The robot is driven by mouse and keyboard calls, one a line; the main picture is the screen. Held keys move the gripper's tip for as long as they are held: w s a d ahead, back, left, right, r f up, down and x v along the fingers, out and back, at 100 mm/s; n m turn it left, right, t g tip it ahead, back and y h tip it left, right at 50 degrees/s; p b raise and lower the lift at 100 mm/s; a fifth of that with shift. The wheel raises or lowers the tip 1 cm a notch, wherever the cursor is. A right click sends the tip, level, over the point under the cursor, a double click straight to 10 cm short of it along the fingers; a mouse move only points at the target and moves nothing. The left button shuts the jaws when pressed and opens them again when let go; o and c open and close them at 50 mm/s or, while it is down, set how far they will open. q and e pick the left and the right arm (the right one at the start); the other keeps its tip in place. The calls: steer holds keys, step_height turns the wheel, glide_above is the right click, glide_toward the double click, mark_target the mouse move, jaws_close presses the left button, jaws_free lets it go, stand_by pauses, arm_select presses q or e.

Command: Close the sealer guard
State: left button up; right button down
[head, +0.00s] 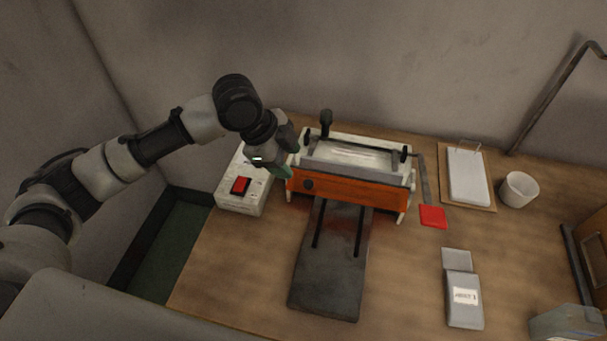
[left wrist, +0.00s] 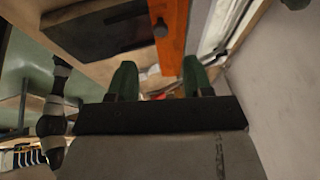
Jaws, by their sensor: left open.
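The sealer (head: 350,192) stands at the back middle of the table, with an orange front panel, which also shows in the left wrist view (left wrist: 171,35), and a pale body. A grey frame (head: 350,174) runs across its top, between black end pieces; I cannot tell for sure whether this is the guard or how far it is raised. A black-knobbed handle (head: 326,120) stands up at its back left. My left gripper (head: 287,158) is at the sealer's left end, its green fingers spread and nothing seen between them. Contact cannot be told. My right gripper is out of view.
A white control box with a red switch (head: 240,186) sits left of the sealer, close below my left gripper. A dark plate (head: 330,270) lies in front. Right are a red pad (head: 433,217), a clipboard (head: 467,178), a white cup (head: 518,190) and a labelled grey packet (head: 463,310).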

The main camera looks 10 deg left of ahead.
mark_target(307, 183)
arm_select(q)
steer(key=p+x, duration=0.1)
steer(key=x, duration=0.8)
steer(key=shift+w, duration=0.1)
steer(key=shift+c, duration=0.5)
steer(key=c, duration=0.8)
steer(key=shift+c, duration=0.2)
